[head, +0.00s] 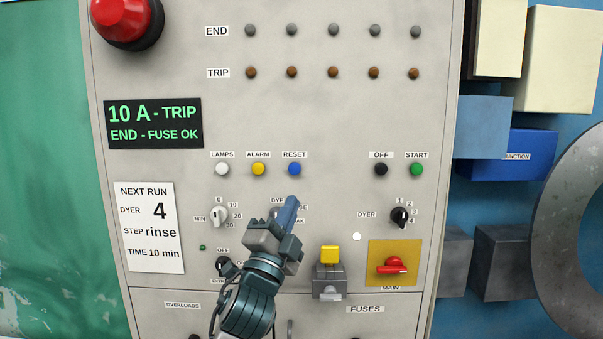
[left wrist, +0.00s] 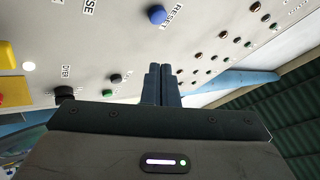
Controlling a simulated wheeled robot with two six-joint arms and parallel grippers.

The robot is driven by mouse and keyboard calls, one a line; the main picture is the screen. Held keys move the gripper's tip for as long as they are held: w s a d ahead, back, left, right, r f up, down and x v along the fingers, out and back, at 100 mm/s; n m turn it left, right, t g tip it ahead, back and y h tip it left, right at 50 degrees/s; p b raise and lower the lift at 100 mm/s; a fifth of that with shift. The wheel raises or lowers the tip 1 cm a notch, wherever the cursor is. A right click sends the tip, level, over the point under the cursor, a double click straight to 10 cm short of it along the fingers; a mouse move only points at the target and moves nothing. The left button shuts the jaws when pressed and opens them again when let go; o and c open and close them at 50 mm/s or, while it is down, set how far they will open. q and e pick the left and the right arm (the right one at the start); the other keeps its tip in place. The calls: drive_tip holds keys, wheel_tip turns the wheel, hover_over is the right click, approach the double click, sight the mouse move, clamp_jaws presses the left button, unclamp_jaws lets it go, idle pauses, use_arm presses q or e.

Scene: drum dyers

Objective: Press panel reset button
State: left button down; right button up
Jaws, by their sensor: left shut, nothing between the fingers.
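The blue reset button (head: 294,169) sits under its RESET label on the grey panel (head: 330,120), right of the yellow alarm button (head: 258,169). It also shows in the left wrist view as a blue button (left wrist: 157,15). My left gripper (head: 290,203) is shut and empty. Its fingertips show just below the reset button in the head view. In the left wrist view the fingers (left wrist: 161,70) point toward the panel, with a gap in the picture between their tips and the button. The gripper hides part of a knob and its labels. My right gripper is not in view.
A white lamps button (head: 222,169), a black off button (head: 381,169) and a green start button (head: 416,169) share the row. Knobs, a yellow-topped block (head: 330,255) and a red main switch (head: 395,266) lie lower. A large red button (head: 124,20) protrudes at upper left.

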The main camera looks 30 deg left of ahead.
sight(295, 169)
use_arm(q)
drive_tip(key=shift+m+t+h, duration=0.4)
drive_tip(key=shift+m+t, duration=0.3)
drive_tip(key=shift+t, duration=0.1)
drive_tip(key=r, duration=0.1)
drive_tip(key=s+r, duration=0.1)
drive_tip(key=d+r, duration=0.1)
drive_tip(key=r, duration=0.1)
drive_tip(key=shift+s+r, duration=0.1)
drive_tip(key=shift+s, duration=0.25)
drive_tip(key=shift+w, duration=0.1)
drive_tip(key=shift+w+a+b, duration=0.35)
drive_tip(key=shift+w+a, duration=0.4)
drive_tip(key=shift+w, duration=0.5)
drive_tip(key=shift+w+a+b, duration=0.35)
drive_tip(key=shift+w+a, duration=0.45)
drive_tip(key=shift+w, duration=0.45)
drive_tip(key=shift+w+a+b, duration=0.35)
drive_tip(key=shift+w+a, duration=0.4)
drive_tip(key=shift+w, duration=0.5)
drive_tip(key=shift+w+a, duration=0.2)
drive_tip(key=shift+w, duration=0.15)
